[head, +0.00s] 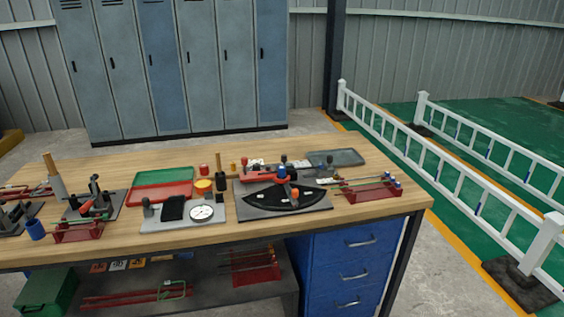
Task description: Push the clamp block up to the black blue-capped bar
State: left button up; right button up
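A red rack (373,192) stands at the right end of the wooden bench and carries thin bars with blue caps (397,183). The bars run left from the caps. A second red rack (78,231) stands at the front left of the bench, beside a blue cylinder (37,229). Which bar is the black blue-capped one is too small to tell. I cannot pick out the clamp block with certainty at this size. Neither of my grippers is in view.
The wooden bench (330,225) also holds a grey plate with a black fan-shaped part (272,199), a dial gauge (201,212), a red tray (160,193) and a green tray (165,175). Blue drawers (345,270) stand below. A white fence (440,165) is at right.

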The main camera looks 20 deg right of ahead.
aim_at(288, 164)
jog(key=i+l+z, duration=0.1)
jog(key=i, duration=0.5)
jog(key=i+l, duration=0.25)
jog(key=i, duration=0.3)
jog(key=l+z, duration=0.05)
